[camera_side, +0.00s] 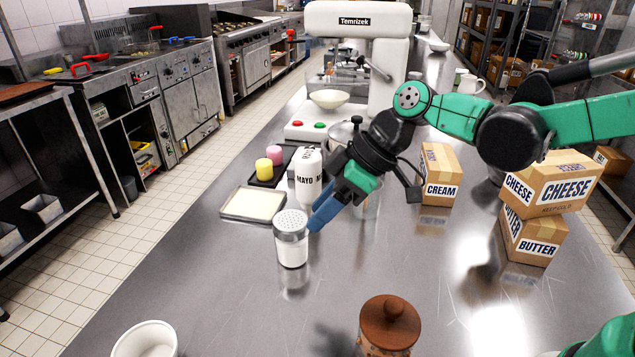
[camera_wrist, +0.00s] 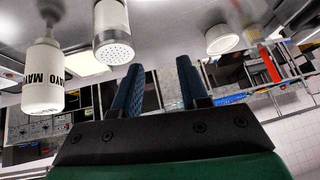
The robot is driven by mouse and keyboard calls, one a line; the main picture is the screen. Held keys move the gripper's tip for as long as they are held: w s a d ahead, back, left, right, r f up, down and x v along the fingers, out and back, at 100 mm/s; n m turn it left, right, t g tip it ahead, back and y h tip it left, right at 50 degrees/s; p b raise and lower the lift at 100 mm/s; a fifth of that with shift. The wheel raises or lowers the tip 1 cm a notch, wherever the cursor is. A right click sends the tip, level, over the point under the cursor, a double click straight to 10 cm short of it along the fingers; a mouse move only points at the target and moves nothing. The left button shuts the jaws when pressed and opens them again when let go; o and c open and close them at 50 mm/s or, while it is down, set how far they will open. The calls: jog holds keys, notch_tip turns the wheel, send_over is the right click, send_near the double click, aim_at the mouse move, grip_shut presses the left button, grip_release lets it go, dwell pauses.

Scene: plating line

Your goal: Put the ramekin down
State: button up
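The white ramekin (camera_side: 145,340) stands on the steel counter (camera_side: 215,285) at the bottom left of the side view, partly cut off by the frame edge. A white round cup that looks like it also shows in the wrist view (camera_wrist: 222,39). My gripper (camera_side: 318,218) is well apart from it, low over the counter just right of a shaker. In the wrist view its two blue fingers (camera_wrist: 160,82) stand apart with nothing between them. I cannot tell whether a finger touches the shaker.
A metal-topped shaker (camera_side: 292,245) and mayo bottle (camera_side: 308,180) stand close to my gripper. A shallow tray (camera_side: 225,214) lies left. A wooden mill (camera_side: 390,322) stands in front. Cream (camera_side: 440,175), cheese (camera_side: 550,185) and butter (camera_side: 533,238) boxes are right. The counter between shaker and ramekin is clear.

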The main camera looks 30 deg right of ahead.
jog(key=s+d+m+t+h, duration=0.3)
jog(key=s+d+m+h, duration=0.3)
jog(key=d+m, duration=0.3)
jog(key=shift+s+d+m+t, duration=0.3)
jog(key=shift+s+d, duration=0.1)
jog(key=shift+d, duration=1.55)
jog(key=shift+f, duration=0.1)
